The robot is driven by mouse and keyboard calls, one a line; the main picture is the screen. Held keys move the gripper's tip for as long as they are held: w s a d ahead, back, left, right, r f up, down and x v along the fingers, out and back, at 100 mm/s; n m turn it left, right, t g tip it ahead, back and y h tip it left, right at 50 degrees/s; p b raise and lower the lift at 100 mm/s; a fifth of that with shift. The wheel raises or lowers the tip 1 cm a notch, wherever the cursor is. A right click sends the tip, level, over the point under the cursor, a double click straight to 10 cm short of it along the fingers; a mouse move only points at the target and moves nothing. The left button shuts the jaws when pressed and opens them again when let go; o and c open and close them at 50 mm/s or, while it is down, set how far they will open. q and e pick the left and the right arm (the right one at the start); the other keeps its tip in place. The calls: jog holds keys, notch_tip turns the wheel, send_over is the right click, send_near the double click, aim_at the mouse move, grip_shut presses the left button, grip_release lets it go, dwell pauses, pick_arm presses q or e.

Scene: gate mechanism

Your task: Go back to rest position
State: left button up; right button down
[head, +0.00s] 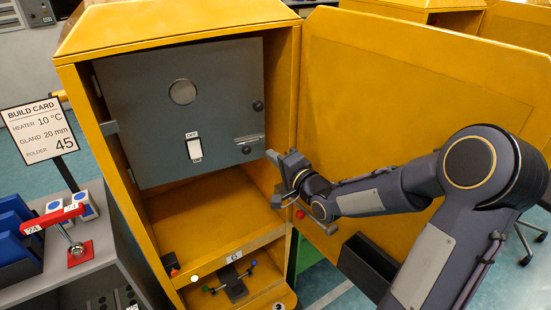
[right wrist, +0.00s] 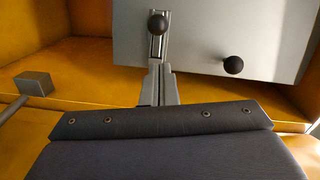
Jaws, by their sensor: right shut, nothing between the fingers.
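My right gripper (head: 273,155) reaches in from the right in front of the open yellow cabinet (head: 215,205). Its fingers are shut with nothing between them; they also show in the right wrist view (right wrist: 158,70). Its tips are close to the lower right edge of a grey panel (head: 145,110), next to a sliding latch with a black knob (head: 247,149). That latch knob shows in the right wrist view (right wrist: 158,23), just beyond the fingertips. Whether the tips touch the latch, I cannot tell. A second black knob (head: 257,105) sits higher on the panel. My left gripper is not in view.
The yellow door (head: 400,90) stands open on the right, behind my right arm. A white switch (head: 194,149) is on the panel. At the left are a build card (head: 38,128), a red lever (head: 55,217) and blue bins (head: 15,235). The cabinet floor is mostly clear.

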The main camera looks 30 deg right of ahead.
jog(key=shift+s, duration=0.1)
jog(key=s+a+f+n+g, duration=0.1)
jog(key=s+n+g, duration=0.3)
jog(key=s, duration=0.6)
jog(key=s+a+f+n+g+y, duration=0.1)
jog(key=s+a+n+g, duration=0.2)
jog(key=s, duration=0.7)
jog(key=s+a+f+n+g, duration=0.2)
jog(key=s+a+n+g, duration=0.2)
jog(key=s, duration=0.7)
jog(key=shift+a+n+g, duration=0.25)
jog(key=shift+n+g, duration=0.05)
jog(key=shift+n, duration=0.5)
jog(key=shift+f, duration=0.1)
